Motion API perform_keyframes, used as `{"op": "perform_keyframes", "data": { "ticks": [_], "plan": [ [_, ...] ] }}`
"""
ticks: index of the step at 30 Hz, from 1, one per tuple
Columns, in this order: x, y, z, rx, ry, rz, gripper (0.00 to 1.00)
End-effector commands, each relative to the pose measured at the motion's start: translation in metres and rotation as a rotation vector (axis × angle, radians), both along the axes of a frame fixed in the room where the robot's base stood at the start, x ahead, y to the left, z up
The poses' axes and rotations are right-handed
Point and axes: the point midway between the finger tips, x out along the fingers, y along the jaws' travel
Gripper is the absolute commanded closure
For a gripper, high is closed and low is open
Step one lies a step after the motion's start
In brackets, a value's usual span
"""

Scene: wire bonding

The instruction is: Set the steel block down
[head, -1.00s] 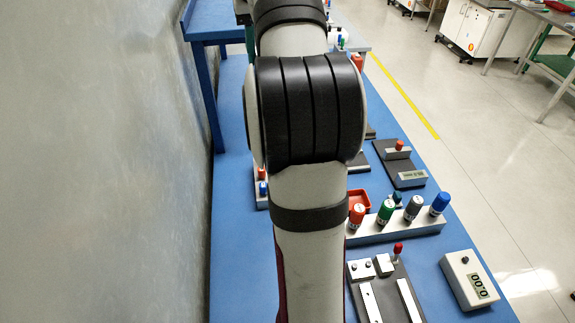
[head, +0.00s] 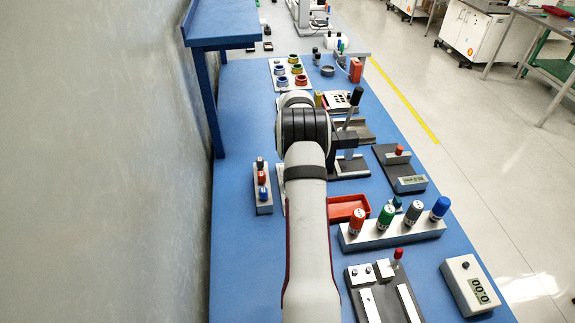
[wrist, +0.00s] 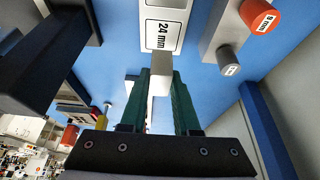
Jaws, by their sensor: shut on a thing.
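The steel block (wrist: 161,75) is a small pale block, seen in the wrist view. My gripper (wrist: 160,88) has green fingers, one on each side of the block, and is shut on it. Beyond the block is a white plate with a black frame and the label "24 mm" (wrist: 163,35). The block overlaps the plate's near edge in the picture; I cannot tell whether they touch. In the head view my arm hides the gripper and the block.
A pin rack (head: 262,190) stands left of my arm; a grey pin (wrist: 229,62) and an orange "9 mm" pin (wrist: 262,17) show at wrist-view upper right. A dark fixture (wrist: 50,60) is at upper left. A red tray (head: 347,208) and a four-pin rack (head: 392,230) lie right.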

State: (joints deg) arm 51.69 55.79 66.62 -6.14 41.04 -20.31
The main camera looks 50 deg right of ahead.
Motion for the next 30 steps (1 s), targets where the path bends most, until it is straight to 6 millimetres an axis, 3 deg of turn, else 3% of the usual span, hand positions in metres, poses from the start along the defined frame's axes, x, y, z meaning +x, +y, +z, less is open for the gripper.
{"op": "perform_keyframes", "data": {
  "ticks": [9, 19, 20, 24, 30],
  "plan": [
    [0.000, 0.000, -0.052, 0.000, 0.001, 0.000, 1.00],
    [0.000, 0.000, -0.056, -0.002, 0.000, 0.001, 1.00],
    [0.000, 0.000, -0.057, -0.002, 0.000, 0.001, 0.67],
    [0.000, 0.000, -0.056, -0.002, 0.000, 0.001, 0.42],
    [0.000, 0.000, -0.056, -0.002, 0.000, 0.001, 0.40]
  ]
}}
